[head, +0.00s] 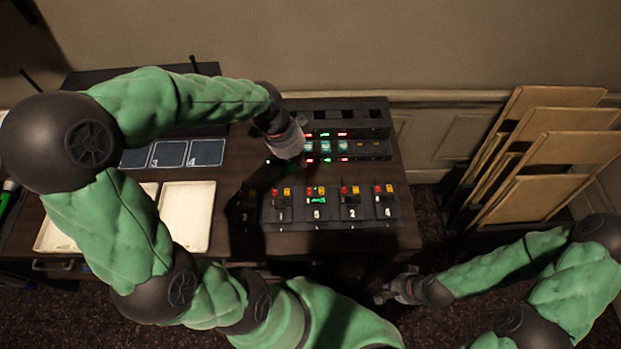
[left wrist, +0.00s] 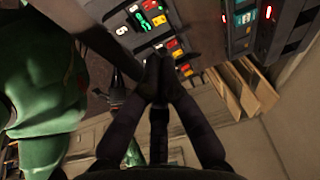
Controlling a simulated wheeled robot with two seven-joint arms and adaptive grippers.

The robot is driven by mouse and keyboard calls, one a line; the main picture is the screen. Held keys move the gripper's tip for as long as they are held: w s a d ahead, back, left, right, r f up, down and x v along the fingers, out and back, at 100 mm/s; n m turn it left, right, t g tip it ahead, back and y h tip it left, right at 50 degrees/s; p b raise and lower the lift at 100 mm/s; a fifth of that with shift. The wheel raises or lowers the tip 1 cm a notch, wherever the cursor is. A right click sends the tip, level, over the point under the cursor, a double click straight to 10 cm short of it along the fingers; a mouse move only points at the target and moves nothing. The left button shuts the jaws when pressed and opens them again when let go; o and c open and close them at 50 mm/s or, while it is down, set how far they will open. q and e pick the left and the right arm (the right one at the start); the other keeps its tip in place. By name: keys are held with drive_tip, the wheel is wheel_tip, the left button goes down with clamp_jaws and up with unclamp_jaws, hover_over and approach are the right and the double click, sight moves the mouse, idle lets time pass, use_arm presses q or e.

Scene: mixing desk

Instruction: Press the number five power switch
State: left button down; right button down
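A row of dark switch modules (head: 333,213) stands at the table's front right, each with red and yellow buttons and a white number. The same lit display (left wrist: 155,12) shows in the left wrist view. My left gripper (head: 292,150) reaches over the table behind this row, by the rear units. In the left wrist view its fingertips (left wrist: 160,72) are together and empty, overlapping the modules; contact cannot be told. My right gripper (head: 388,292) hangs low, in front of the table.
A rear rack (head: 345,148) with red and green lights stands behind the modules. White trays (head: 187,213) and dark numbered panels (head: 206,152) lie to the left. Folded wooden chairs (head: 545,150) lean at the right wall.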

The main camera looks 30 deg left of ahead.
use_arm(q)
drive_tip(key=shift+f, duration=0.1)
drive_tip(key=b, duration=0.4)
hover_over(314, 189)
drive_tip(key=s, duration=0.1)
drive_tip(key=f, duration=1.2)
drive_tip(key=shift+a+f, duration=0.2)
drive_tip(key=shift+a, duration=0.15)
drive_tip(key=shift+w+f+b, duration=0.1)
drive_tip(key=shift+f+b, duration=0.2)
drive_tip(key=shift+f, duration=0.2)
drive_tip(key=shift+f, duration=0.1)
drive_tip(key=shift+w+a+f, duration=0.1)
drive_tip(key=shift+f, duration=0.15)
